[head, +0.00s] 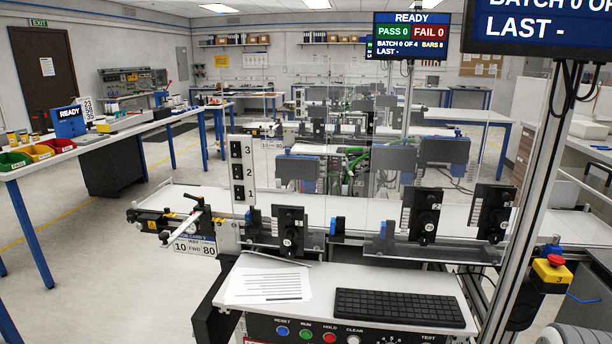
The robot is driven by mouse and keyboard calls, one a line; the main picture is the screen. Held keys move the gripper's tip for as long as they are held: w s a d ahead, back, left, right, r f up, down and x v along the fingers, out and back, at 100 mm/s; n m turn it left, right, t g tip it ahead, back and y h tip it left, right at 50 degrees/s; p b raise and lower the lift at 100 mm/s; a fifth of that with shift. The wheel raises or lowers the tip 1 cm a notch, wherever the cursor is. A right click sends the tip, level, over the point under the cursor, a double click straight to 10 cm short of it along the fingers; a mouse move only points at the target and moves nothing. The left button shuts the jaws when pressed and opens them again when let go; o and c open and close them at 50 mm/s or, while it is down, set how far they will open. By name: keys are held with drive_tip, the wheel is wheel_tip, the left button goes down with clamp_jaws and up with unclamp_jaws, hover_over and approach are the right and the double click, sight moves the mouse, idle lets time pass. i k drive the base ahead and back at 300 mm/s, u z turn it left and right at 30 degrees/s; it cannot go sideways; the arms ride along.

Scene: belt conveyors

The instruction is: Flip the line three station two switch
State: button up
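A white upright switch panel (243,171) stands at the left part of the nearest conveyor. It carries three dark switches beside the numerals 3, 2 and 1 from top to bottom. The middle switch (237,171) is beside the 2; its lever position is too small to tell. Black station units stand along the near conveyor: one left of centre (289,231), one right of centre (424,214) and one further right (495,212). Their round labels are too small to read surely. A yellow emergency-stop box (552,275) at the right is marked 3. My gripper is not in view.
A control desk (240,313) with papers (268,284), a keyboard (399,308) and coloured buttons juts out in front. A metal post (527,190) rises at the right. More conveyors stand behind. Floor (110,260) is clear at the left, beside a long workbench (110,135).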

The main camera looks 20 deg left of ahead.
sight(236, 170)
drive_tip(key=k, duration=1.55)
drive_tip(key=u, duration=0.35)
drive_tip(key=i, duration=1.75)
drive_tip(key=u, duration=0.95)
drive_tip(key=k, duration=0.5)
drive_tip(key=u, duration=0.05)
